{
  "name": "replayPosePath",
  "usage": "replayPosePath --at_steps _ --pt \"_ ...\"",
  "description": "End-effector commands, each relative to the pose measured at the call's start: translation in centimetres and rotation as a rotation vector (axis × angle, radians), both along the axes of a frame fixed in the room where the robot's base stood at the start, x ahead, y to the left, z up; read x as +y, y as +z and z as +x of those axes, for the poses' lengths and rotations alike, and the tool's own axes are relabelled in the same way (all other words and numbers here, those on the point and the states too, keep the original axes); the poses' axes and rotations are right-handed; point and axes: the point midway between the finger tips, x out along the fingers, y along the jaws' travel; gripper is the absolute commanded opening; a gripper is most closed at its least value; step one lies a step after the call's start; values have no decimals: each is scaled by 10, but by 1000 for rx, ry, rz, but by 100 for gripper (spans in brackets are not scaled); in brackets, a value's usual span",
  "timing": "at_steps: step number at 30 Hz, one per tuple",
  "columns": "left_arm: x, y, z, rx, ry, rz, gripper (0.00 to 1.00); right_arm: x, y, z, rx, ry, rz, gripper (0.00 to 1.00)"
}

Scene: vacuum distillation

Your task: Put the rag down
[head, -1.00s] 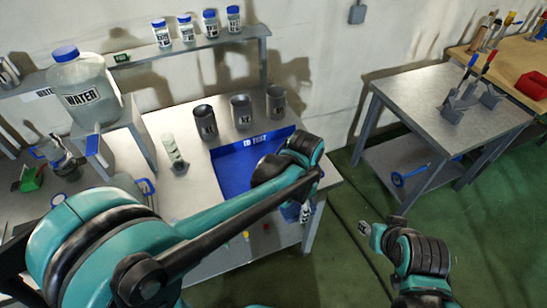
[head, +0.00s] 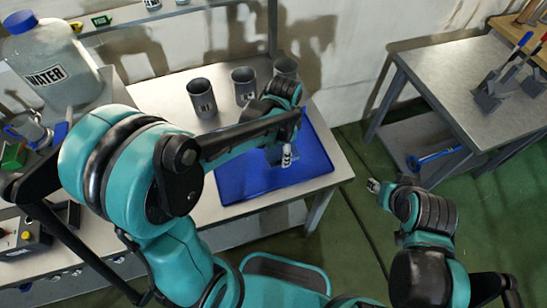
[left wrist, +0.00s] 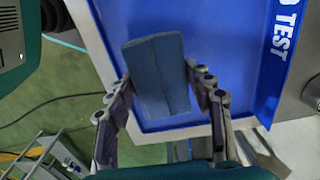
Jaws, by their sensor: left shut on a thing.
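A folded blue-grey rag (left wrist: 158,70) is held between the two fingers of my left gripper (left wrist: 158,92) in the left wrist view. The rag looks like a flat slab with a crease down its middle. The blue tray (left wrist: 215,60) lies beneath it, with white lettering on its rim. In the head view my left gripper (head: 288,155) is above the tray (head: 245,188), and part of the rag (head: 273,156) shows beside the fingers. Whether the rag touches the tray is unclear. My right gripper (head: 373,186) is low at the right, over the floor; its fingers are too small to read.
Dark metal cups (head: 201,98) stand behind the tray. A large water jug (head: 55,70) is at the left. A side table (head: 450,90) with tools stands at the right, and a blue object (head: 435,158) is on its lower shelf. Green floor lies between the tables.

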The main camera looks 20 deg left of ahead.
Motion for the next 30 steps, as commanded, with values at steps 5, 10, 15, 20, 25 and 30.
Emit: replayPosePath --at_steps 5,10,15,20,25,30 --pt "24 -17 8 0 2 0 21 0 -9 0 0 0 0 40" --pt "29 -24 9 0 0 0 21 0 -13 0 0 0 0 40" --pt "28 -51 9 0 -1 0 21 0 -26 0 0 0 0 40" --pt "28 -59 9 0 -1 0 21 0 -28 0 0 0 0 40" --pt "28 -58 9 0 0 0 21 0 -27 0 0 0 0 40" --pt "28 -61 9 0 0 0 63 0 -30 0 0 0 0 40"
